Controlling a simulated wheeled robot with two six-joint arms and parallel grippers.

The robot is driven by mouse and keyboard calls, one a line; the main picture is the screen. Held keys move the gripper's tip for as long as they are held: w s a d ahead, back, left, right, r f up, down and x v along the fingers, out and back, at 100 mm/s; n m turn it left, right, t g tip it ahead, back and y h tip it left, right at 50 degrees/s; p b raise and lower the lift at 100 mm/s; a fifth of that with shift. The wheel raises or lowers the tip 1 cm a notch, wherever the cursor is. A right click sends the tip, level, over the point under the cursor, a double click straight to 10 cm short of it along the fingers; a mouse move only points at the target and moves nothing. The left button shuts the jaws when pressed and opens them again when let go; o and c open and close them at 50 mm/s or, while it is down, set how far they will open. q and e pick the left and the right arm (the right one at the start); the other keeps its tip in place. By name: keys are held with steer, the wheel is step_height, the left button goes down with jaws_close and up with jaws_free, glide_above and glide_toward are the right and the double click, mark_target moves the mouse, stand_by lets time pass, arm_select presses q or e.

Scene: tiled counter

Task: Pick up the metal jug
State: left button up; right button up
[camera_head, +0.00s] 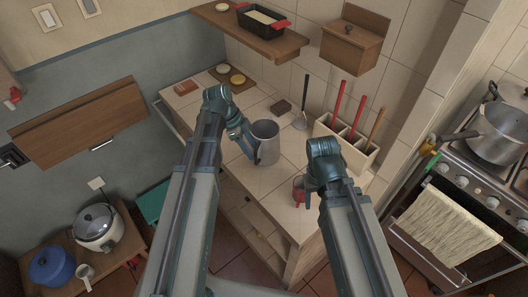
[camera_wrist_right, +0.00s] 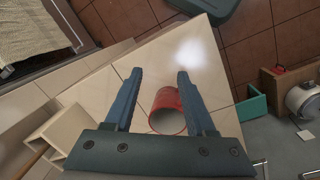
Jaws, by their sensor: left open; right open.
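The metal jug (camera_head: 266,148) is a grey, open-topped vessel standing upright on the tiled counter (camera_head: 262,182). My left gripper (camera_head: 246,142) is open at the jug's left side, close to it. Whether its fingers touch the jug or straddle its handle cannot be told. My right gripper (camera_head: 312,190) is open above the counter's near right part. In the right wrist view its two fingers (camera_wrist_right: 160,92) are spread wide, with a red mug (camera_wrist_right: 167,112) showing between them. The jug is not seen in that view.
The red mug (camera_head: 299,187) stands near the counter's front right, partly behind my right gripper. A wooden utensil holder (camera_head: 356,158) with red-handled tools stands behind it. A shelf (camera_head: 250,40) overhangs the counter's back.

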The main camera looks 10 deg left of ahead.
mark_target(256, 164)
arm_select(q)
steer(key=b+x, duration=0.2)
steer(key=x, duration=0.1)
steer(key=b+x, duration=0.1)
steer(key=b, duration=0.1)
steer(key=shift+s+f, duration=0.3)
steer(key=shift+s, duration=0.1)
arm_select(e)
step_height(256, 164, down, 4)
steer(key=shift+f, duration=0.15)
arm_select(q)
steer(key=shift+d+f+b, duration=0.2)
steer(key=shift+f+b, duration=0.2)
arm_select(e)
steer(key=shift+f, duration=0.35)
arm_select(q)
steer(key=shift+r, duration=0.1)
arm_select(e)
steer(key=shift+r, duration=0.1)
arm_select(q)
jaws_close()
